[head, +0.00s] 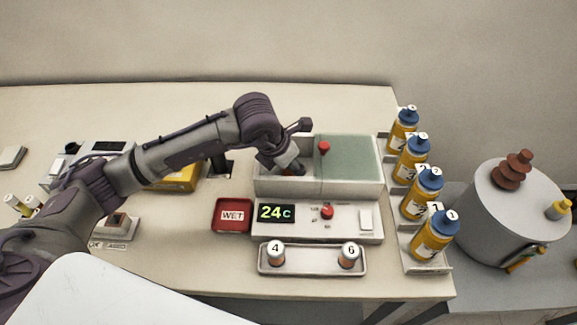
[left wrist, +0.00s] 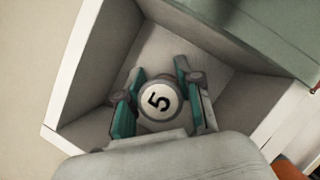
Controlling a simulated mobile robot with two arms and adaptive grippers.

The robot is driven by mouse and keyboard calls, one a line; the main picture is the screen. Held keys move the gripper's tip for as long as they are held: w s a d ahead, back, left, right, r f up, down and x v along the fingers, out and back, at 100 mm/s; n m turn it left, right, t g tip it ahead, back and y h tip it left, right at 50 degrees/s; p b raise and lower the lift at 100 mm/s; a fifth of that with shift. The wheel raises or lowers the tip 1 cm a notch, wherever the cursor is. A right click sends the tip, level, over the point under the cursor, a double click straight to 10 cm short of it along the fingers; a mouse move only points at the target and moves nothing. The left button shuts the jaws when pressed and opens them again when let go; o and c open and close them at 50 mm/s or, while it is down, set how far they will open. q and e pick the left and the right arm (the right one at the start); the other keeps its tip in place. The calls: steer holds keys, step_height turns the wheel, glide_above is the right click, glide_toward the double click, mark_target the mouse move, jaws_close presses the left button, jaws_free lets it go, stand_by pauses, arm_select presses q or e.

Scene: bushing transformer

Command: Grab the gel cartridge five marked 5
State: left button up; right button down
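The cartridge marked 5 (left wrist: 159,101) stands inside an open grey-white box compartment, its round white top facing the left wrist camera. My left gripper (left wrist: 160,88) has its teal-padded fingers down on both sides of it, very close to its rim. I cannot tell whether the pads press on it. In the head view my left gripper (head: 291,171) reaches down into the left, uncovered part of the box (head: 285,186), and the cartridge is hidden there. My right gripper is not in view.
A green lid (head: 348,160) with a red knob covers the box's right part. In front are a 24c display (head: 275,213), a red WET tray (head: 232,229) and a rack (head: 312,269) holding cartridges 4 (head: 276,254) and 6 (head: 348,256). Several blue-capped bottles (head: 415,158) line the right side.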

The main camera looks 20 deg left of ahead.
arm_select(q)
jaws_close()
steer(key=shift+r, duration=0.1)
